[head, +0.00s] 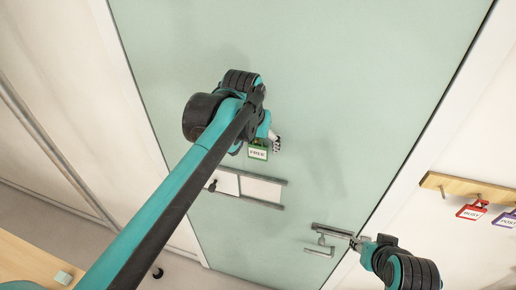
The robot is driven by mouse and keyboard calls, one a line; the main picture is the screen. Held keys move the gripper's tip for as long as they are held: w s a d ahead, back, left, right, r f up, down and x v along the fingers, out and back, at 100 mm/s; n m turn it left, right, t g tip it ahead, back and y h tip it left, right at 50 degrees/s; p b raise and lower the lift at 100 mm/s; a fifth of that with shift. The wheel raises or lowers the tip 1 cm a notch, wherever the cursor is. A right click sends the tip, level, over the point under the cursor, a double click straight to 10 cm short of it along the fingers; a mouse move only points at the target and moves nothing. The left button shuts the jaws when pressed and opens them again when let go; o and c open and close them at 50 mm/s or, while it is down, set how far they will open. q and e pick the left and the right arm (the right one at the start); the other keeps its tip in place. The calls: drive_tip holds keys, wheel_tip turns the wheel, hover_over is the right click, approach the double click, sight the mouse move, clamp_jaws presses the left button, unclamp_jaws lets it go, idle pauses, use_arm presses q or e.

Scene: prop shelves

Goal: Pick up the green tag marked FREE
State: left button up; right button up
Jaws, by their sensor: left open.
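The green tag marked FREE (257,152) shows in the head view in front of the pale green door, upright with its lettering readable. What it hangs from is hidden behind my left wrist. My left gripper (275,143) is open, just right of the tag's upper part; I cannot tell whether it touches the tag. My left arm reaches up from the lower left. My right gripper (357,243) is low on the right, by the door's metal handle, away from the tag; its finger opening is unclear.
The door (340,90) carries a sign holder with white panels (250,188) below the tag and a metal handle (320,251). A wooden rack (450,184) at right holds a red tag (471,212) and a purple tag (506,219). A wooden surface (25,262) is lower left.

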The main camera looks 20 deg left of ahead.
sight(257, 147)
use_arm(q)
drive_tip(key=shift+x, duration=1.8)
drive_tip(key=shift+a, duration=0.1)
drive_tip(key=c, duration=0.9)
drive_tip(key=shift+r, duration=0.1)
